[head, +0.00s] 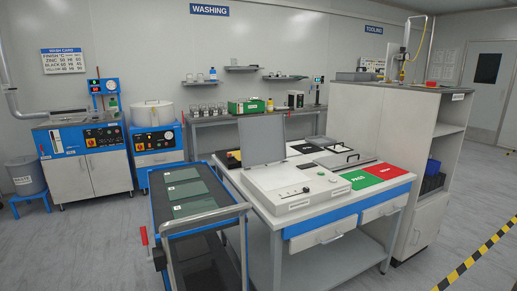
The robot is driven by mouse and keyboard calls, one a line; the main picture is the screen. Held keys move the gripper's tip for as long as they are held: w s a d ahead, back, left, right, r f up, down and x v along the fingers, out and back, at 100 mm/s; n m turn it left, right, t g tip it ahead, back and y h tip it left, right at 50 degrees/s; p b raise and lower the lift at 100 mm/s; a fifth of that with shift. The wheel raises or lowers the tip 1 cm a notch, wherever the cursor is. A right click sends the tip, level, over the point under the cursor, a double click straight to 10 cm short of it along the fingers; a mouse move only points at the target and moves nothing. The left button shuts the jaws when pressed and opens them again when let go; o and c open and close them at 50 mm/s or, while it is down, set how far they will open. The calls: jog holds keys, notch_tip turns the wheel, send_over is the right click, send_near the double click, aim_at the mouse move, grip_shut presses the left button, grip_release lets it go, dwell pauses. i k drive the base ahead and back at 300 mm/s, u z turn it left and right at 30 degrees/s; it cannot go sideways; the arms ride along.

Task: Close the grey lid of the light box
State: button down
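The light box (290,188) is a low white case on the near left part of the white work table. Its grey lid (262,139) stands open and about upright at the back edge of the box. The box's pale top is uncovered, with a small dark slider or handle and a green spot near its front right. My gripper is not in view.
A blue-framed cart (152,213) with dark green panels stands against the table's left side. Green (357,180) and red (388,172) mats lie right of the box. A tall grey cabinet (408,125) stands behind right. Open floor lies at front right.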

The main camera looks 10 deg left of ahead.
aim_at(263, 140)
jog(key=u, duration=0.1)
jog(key=k, duration=0.15)
jog(key=u, duration=1.8)
jog(key=i, duration=5.35)
jog(key=z, duration=0.25)
